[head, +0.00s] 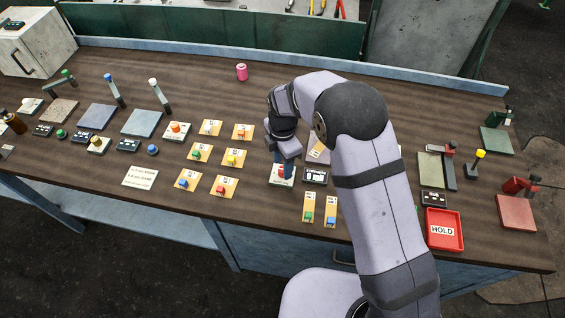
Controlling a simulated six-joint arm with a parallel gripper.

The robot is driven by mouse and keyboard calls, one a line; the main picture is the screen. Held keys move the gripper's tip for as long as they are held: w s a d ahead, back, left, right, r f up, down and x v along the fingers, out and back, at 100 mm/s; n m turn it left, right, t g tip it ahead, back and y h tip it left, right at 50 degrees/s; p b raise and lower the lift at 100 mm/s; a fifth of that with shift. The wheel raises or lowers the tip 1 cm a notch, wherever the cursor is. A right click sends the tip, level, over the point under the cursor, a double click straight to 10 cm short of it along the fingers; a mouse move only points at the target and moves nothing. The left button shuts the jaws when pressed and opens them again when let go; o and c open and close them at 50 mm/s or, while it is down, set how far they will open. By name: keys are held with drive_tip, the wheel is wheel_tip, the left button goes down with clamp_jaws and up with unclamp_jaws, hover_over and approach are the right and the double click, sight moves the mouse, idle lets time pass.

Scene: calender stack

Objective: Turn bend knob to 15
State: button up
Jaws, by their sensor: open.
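My gripper (285,160) points down at the middle of the bench, open, over a white plate (281,183) with a red knob (282,171) on it. The fingers are around or just above this knob; I cannot tell if they touch it. The knob is partly hidden by the gripper. A small dark display (315,176) stands just right of the plate, its digits too small to read. I cannot read which knob is labelled bend, nor its setting.
Several yellow plates with coloured knobs (211,128) lie left of my gripper. Two yellow slider plates (308,209) lie in front. A red HOLD tray (443,245) is at right. A pink spool (242,72) stands behind. My arm hides part of the bench.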

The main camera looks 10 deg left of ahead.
drive_tip(key=shift+f, duration=0.7)
drive_tip(key=shift+c, duration=0.4)
clamp_jaws()
